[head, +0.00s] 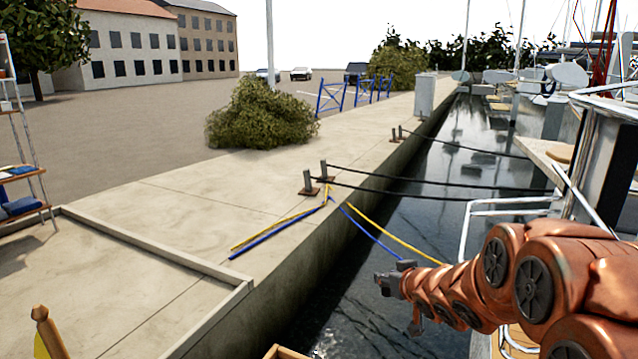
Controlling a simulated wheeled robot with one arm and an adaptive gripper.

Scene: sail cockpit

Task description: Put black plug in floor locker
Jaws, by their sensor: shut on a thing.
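My gripper (388,284) is at the end of my copper-coloured arm, at the lower right of the head view. It is over the dark water between the quay and the boat, pointing left. It is shut on a small dark thing, which blends with the dark grey fingers. I cannot tell from this view whether that is the black plug. I cannot make out a floor locker.
The stone quay (180,205) fills the left, with bollards (307,182) and black mooring lines to the boat. Blue and yellow lines (372,232) cross behind my gripper. White boat rails (510,202) are beside my arm. A wooden edge (285,352) shows at the bottom.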

